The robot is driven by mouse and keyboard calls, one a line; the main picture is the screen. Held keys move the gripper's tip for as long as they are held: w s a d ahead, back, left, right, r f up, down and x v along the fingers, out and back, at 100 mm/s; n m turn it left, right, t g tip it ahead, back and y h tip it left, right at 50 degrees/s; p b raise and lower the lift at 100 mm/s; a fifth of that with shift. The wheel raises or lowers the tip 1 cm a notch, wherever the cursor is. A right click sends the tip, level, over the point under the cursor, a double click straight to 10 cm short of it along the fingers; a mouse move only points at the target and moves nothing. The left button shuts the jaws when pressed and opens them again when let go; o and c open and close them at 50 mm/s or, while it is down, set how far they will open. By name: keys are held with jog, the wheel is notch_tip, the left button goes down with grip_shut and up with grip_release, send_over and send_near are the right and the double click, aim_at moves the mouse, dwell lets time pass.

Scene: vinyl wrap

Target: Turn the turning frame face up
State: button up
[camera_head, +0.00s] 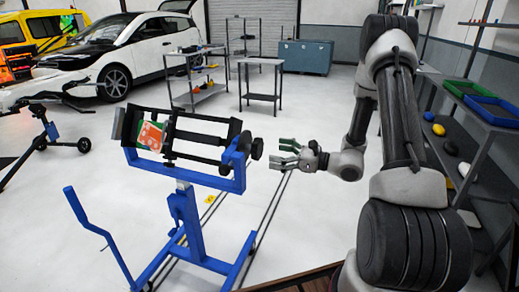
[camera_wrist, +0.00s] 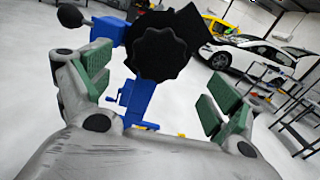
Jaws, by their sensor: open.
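The turning frame (camera_head: 185,140) is a black rail frame on a blue stand (camera_head: 190,225) left of centre in the head view. It sits tilted and holds a small orange-red and green panel (camera_head: 151,136). A black lobed knob (camera_head: 257,148) is at its right end and also shows large in the wrist view (camera_wrist: 158,53). My gripper (camera_head: 285,154) is open and empty, just right of the knob and apart from it. In the wrist view, the knob lies ahead between the green-padded fingers (camera_wrist: 158,80), toward the top of the picture.
Shelves with trays (camera_head: 485,100) stand close on the right. A grey cart (camera_head: 195,90) and small table (camera_head: 262,80) stand behind, near a white car (camera_head: 125,50). The floor around the stand is mostly clear.

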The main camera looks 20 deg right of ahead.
aim_at(261, 150)
jog(key=x, duration=0.6)
jog(key=shift+w+a, duration=0.15)
jog(key=shift+a, duration=0.1)
jog(key=shift+c, duration=0.3)
jog(key=c, duration=1.4)
